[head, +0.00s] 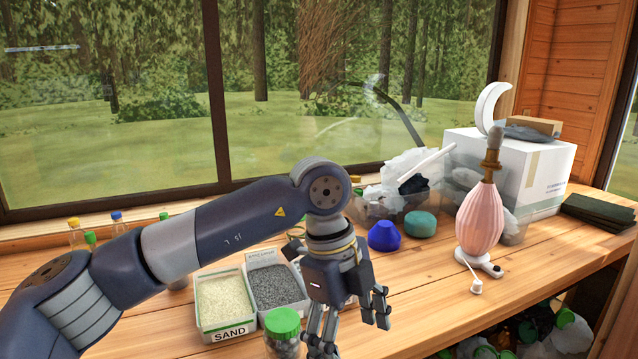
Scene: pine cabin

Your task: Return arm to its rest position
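My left arm comes in from the left and bends down at its wrist over the wooden workbench (430,310). My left gripper (350,333) points down near the bench's front edge, with its fingers spread apart and nothing visible between them. It is just right of the gravel tray (277,285) and the jar with a green lid (283,328). The lower ends of the fingers are near the bottom edge of the head view. My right arm and gripper are not in view.
The tray labelled SAND (226,304) is left of the gravel. Several capped bottles stand behind my forearm. A blue object (384,236), a teal one (420,224), a pink lamp (480,222) and a white box (535,175) are farther right. The bench right of my gripper is clear.

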